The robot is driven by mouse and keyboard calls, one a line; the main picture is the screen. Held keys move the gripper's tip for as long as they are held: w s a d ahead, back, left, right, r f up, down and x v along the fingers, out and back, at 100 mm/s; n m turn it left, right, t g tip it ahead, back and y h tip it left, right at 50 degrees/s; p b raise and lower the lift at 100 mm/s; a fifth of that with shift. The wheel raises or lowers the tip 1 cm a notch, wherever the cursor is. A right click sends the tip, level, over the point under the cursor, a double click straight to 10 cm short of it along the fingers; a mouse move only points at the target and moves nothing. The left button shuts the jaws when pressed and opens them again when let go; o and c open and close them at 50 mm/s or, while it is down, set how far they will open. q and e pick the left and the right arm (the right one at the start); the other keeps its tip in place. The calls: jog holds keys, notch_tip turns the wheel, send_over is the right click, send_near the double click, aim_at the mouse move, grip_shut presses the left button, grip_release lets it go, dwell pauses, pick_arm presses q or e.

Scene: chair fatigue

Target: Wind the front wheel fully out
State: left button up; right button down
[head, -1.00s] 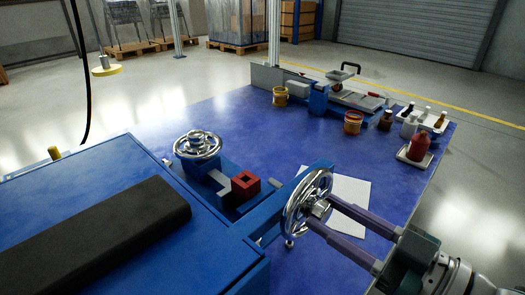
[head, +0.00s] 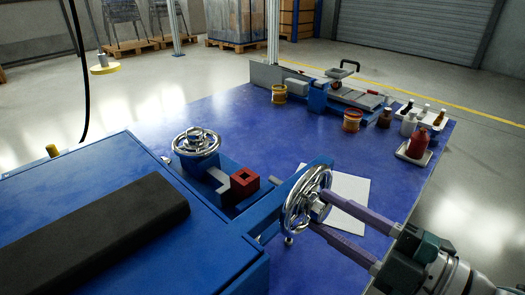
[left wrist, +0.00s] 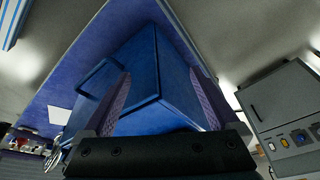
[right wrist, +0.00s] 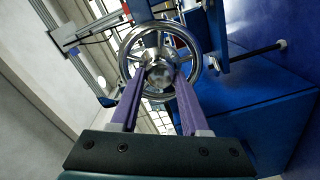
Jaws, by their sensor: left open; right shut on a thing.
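The front wheel (head: 306,203) is a chrome handwheel with spokes at the end of a blue arm on the near side of the blue machine. My right gripper (head: 318,208) comes in from the right, its purple fingers shut on the wheel's hub. The right wrist view shows the wheel (right wrist: 160,60) face on, with the fingertips (right wrist: 160,78) either side of the round hub. My left gripper (left wrist: 162,85) shows only in the left wrist view; it is open, with a blue box-like body (left wrist: 150,70) beyond its fingers.
A second chrome handwheel (head: 196,142) stands farther back, near a red block (head: 244,184) with a square hole. A black pad (head: 110,225) lies on the blue machine. A white sheet (head: 350,195) lies behind the front wheel. Bottles on a tray (head: 432,118) stand at the table's right.

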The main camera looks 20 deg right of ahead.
jog(key=n, duration=0.4)
jog(key=shift+f+n+b, duration=0.1)
jog(key=shift+n+b, duration=0.2)
jog(key=shift+b, duration=0.1)
jog(key=shift+n+b, duration=0.35)
jog(key=shift+n, duration=1.55)
jog(key=shift+c, duration=1.9)
grip_release()
jog(key=shift+s, duration=0.1)
